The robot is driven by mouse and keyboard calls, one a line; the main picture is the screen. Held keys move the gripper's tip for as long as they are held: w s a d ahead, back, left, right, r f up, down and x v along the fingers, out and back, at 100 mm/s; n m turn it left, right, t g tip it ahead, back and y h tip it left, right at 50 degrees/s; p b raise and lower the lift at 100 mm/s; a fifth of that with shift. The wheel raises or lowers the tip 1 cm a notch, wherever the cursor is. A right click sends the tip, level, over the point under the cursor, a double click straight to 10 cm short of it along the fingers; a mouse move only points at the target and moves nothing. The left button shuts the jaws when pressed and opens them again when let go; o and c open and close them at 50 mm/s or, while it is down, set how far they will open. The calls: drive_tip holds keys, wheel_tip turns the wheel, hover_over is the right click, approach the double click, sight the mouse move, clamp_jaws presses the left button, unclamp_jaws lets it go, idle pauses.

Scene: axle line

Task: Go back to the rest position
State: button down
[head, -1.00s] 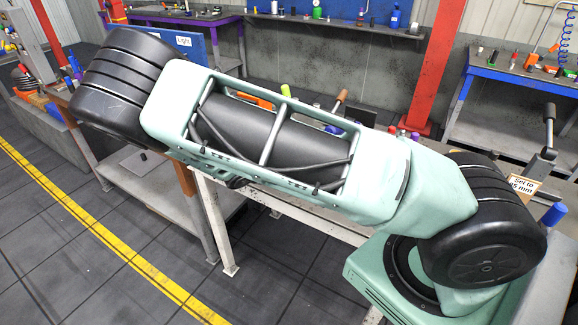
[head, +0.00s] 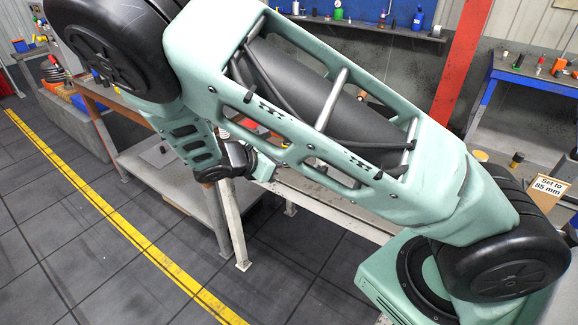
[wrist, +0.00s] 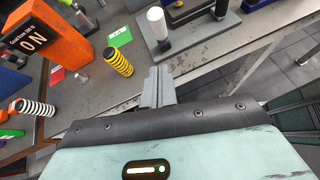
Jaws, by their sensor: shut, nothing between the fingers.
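My gripper (wrist: 160,75) shows in the wrist view with its two grey fingers together and nothing between them. The fingers point out over a grey work table (wrist: 205,83). In the head view my folded arm fills the middle, with its wrist end over the table side at centre left; the fingers cannot be made out there.
Floor is clear left of the yellow line (head: 110,215).

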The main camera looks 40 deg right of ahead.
drive_tip(key=shift+a+r, duration=0.25)
drive_tip(key=shift+a, duration=0.05)
idle(0.4)
drive_tip(key=s+a+r+m+y+b, duration=0.1)
drive_tip(key=s+a+r+m+y, duration=0.1)
drive_tip(key=s+a, duration=0.4)
drive_tip(key=s+a+r+m+g+y+b, duration=0.1)
drive_tip(key=s+a+r+m+y, duration=0.2)
drive_tip(key=s, duration=0.8)
drive_tip(key=s+a+r+m+y+b, duration=0.2)
drive_tip(key=s+a+m+y, duration=0.3)
drive_tip(key=s+a+y, duration=0.2)
drive_tip(key=s+a, duration=0.2)
drive_tip(key=a, duration=0.1)
drive_tip(key=shift+r+m+y, duration=0.25)
drive_tip(key=shift+m+y, duration=0.05)
drive_tip(key=shift+m, duration=0.1)
